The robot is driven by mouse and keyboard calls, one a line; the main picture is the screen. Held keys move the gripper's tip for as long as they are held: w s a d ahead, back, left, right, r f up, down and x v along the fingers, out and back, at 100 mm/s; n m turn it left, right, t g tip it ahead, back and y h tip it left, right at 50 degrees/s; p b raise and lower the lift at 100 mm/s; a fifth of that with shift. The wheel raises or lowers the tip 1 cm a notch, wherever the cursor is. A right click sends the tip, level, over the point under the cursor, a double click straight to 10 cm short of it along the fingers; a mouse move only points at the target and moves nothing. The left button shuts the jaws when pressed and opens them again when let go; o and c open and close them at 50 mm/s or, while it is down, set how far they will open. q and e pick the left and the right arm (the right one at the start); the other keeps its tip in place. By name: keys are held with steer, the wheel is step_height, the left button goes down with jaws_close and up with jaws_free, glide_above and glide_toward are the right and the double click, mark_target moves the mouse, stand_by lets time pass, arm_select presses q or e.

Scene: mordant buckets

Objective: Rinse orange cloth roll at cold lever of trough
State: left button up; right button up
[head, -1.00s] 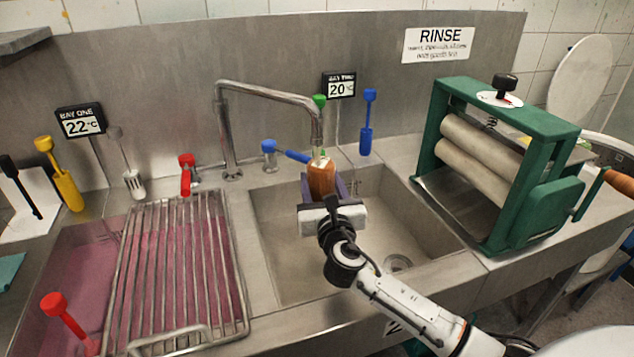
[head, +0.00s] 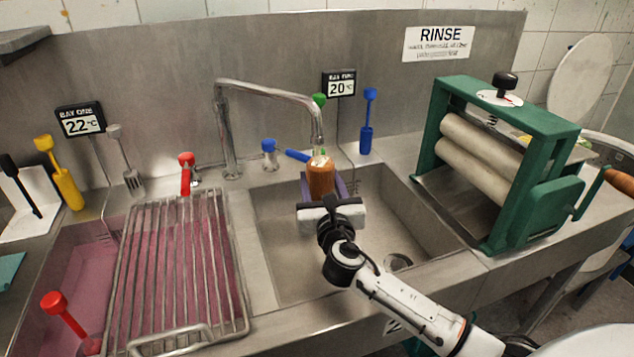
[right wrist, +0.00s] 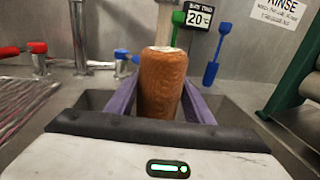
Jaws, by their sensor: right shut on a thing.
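My right gripper (head: 321,188) is shut on the orange cloth roll (head: 320,177), holding it upright over the rinse trough (head: 285,270), near the faucet spout (head: 318,130). In the right wrist view the roll (right wrist: 162,84) stands between the purple fingers (right wrist: 160,104), its pale top end close to the spout. I cannot tell whether water runs. The blue cold lever (head: 297,155) is just left of the roll, its blue-capped base (head: 268,148) behind the trough. The red lever (head: 186,175) is further left. My left gripper is not in view.
A wire rack (head: 180,270) lies over the pink bath on the left. A green wringer (head: 500,110) with rollers stands right of the trough. A blue tool (head: 367,125) and a green-topped one (head: 319,100) stand at the back wall. The trough's right part is clear.

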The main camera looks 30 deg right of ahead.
steer(key=shift+a, duration=0.1)
stand_by(0.3)
steer(key=shift+a, duration=0.35)
steer(key=shift+d, duration=0.1)
steer(key=shift+d, duration=0.45)
steer(key=shift+a, duration=0.1)
steer(key=shift+a, duration=0.45)
steer(key=shift+d, duration=0.25)
steer(key=shift+d, duration=0.3)
